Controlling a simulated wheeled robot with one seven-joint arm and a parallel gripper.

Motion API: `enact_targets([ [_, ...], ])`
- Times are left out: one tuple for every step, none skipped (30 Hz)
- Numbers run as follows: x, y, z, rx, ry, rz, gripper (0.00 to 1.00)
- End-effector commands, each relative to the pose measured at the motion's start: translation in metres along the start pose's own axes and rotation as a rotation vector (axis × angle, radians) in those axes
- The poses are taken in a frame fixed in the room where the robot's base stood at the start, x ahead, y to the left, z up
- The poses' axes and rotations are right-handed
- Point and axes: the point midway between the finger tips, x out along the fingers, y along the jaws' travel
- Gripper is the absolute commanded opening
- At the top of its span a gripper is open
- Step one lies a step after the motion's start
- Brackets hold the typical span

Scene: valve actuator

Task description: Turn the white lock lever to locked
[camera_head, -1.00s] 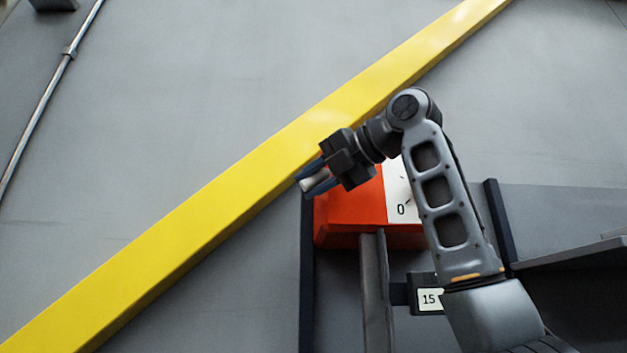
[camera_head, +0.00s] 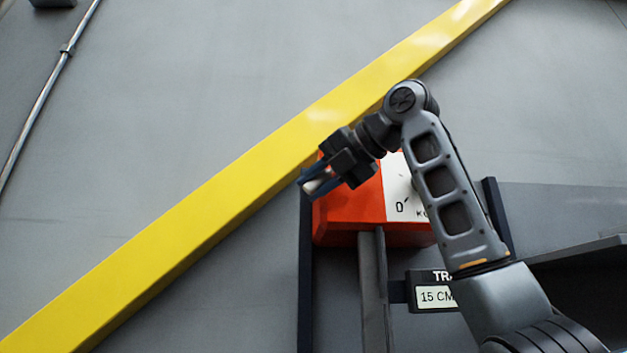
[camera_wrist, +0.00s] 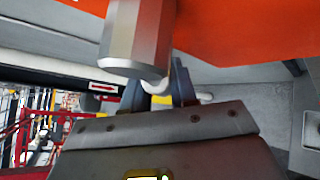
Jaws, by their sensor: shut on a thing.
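The white lock lever (camera_head: 318,186) shows as a short pale bar at the left side of the orange-red actuator box (camera_head: 350,212). My gripper (camera_head: 314,185) comes from the upper right, and its blue-grey fingers are shut on the lever. In the wrist view a white piece (camera_wrist: 158,87) shows between the fingertips (camera_wrist: 157,92), partly hidden by a grey metal cylinder. The lever's pivot and any lock markings are hidden, so I cannot tell its exact angle.
A yellow diagonal beam (camera_head: 215,205) runs close behind my gripper. A grey post (camera_head: 374,290) stands under the box, with a "15 CM" display (camera_head: 435,296) beside it. A faceted grey cylinder (camera_wrist: 135,40) is close to the wrist camera.

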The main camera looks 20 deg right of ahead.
Motion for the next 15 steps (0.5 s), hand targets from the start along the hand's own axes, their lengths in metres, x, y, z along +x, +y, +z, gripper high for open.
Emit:
enact_targets([
  [0.0,0.0006,-0.0001,0.001,0.001,0.002,0.0],
  [0.0,0.0007,-0.0001,0.001,0.001,0.003,0.0],
  [0.0,0.0007,-0.0001,0.001,0.0,0.003,0.0],
  [0.0,0.0008,-0.0001,0.001,0.0,0.003,0.28],
  [0.0,0.0008,-0.0001,0.001,0.0,0.003,0.31],
  [0.0,0.0008,-0.0001,0.001,0.0,0.003,0.35],
  [0.0,0.0008,-0.0001,0.001,0.0,0.003,0.38],
  [0.0,0.0008,-0.0001,0.001,0.0,0.003,0.41],
  [0.0,0.0008,-0.0001,0.001,0.0,0.003,0.44],
  [0.0,0.0007,0.0,0.002,0.0,0.003,0.47],
  [0.0,0.0006,0.0,0.002,0.0,0.003,0.48],
  [0.0001,0.0004,0.0,0.002,0.0,0.002,0.48],
  [0.0001,0.0002,0.0001,0.002,0.0,0.002,0.48],
  [0.0001,0.0001,0.0001,0.002,0.0,0.002,0.48],
  [0.0001,-0.0001,0.0002,0.003,-0.001,0.001,0.48],
])
